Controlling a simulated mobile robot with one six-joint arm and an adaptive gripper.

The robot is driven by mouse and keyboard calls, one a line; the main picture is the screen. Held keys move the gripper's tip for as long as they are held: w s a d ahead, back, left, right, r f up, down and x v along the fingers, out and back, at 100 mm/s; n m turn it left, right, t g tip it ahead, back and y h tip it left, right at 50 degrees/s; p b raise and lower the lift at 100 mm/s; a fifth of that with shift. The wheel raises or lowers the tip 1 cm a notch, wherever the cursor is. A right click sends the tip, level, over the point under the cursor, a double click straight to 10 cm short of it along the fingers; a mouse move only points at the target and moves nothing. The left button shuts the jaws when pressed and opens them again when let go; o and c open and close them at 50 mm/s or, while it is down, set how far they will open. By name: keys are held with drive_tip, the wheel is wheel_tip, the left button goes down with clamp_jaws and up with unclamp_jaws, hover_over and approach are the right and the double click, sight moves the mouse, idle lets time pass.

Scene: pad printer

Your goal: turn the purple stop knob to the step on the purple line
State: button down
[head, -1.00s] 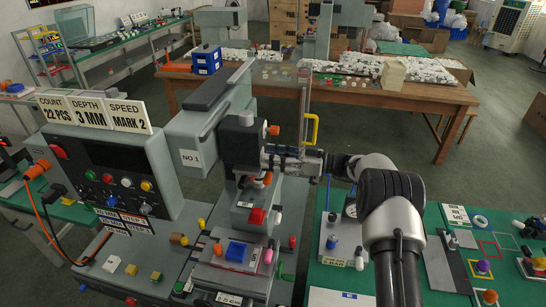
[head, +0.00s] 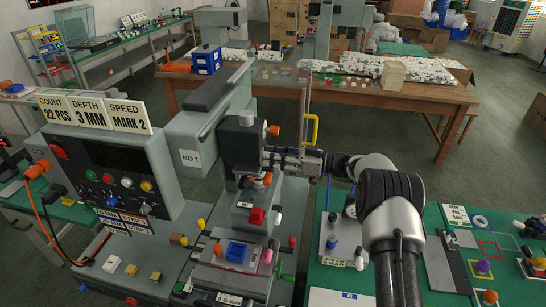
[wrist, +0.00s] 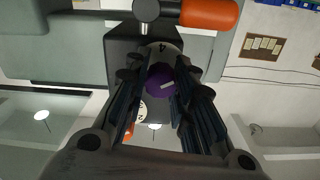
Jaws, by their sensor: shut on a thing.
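The purple stop knob (wrist: 158,78) shows in the wrist view between my two fingers, with a pale mark on its face. A light dial behind it (wrist: 163,47) carries a "4" above the knob, and another pale disc with a marking shows below. My gripper (wrist: 156,88) is shut on the knob. In the head view my gripper (head: 268,158) reaches in from the right against the grey head of the pad printer (head: 208,128). There the knob is hidden behind the gripper. I cannot make out a purple line in either view.
An orange-handled lever (wrist: 208,13) sits close above the knob in the wrist view. A yellow handle (head: 313,130) stands just right of the printer head. The control box (head: 105,165) is at left. The green bench (head: 440,285) at right holds small parts.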

drive_tip(key=shift+b, duration=0.35)
drive_tip(key=shift+f+m+b, duration=0.15)
drive_tip(key=shift+m+b, duration=0.8)
drive_tip(key=shift+m, duration=0.15)
drive_tip(key=m+b, duration=0.1)
drive_tip(key=m, duration=0.1)
drive_tip(key=shift+m+b, duration=0.3)
drive_tip(key=shift+b, duration=0.1)
drive_tip(key=m+b, duration=0.1)
drive_tip(key=m, duration=0.1)
drive_tip(key=shift+m, duration=0.4)
drive_tip(key=m, duration=0.3)
drive_tip(key=shift+w+m, duration=0.1)
drive_tip(key=shift+m, duration=0.2)
drive_tip(key=m+p, duration=0.1)
drive_tip(key=m, duration=0.5)
drive_tip(key=m+p, duration=0.2)
drive_tip(key=m, duration=0.4)
drive_tip(key=shift+m, duration=0.3)
drive_tip(key=c, duration=1.3)
unclamp_jaws()
drive_tip(key=shift+c, duration=0.2)
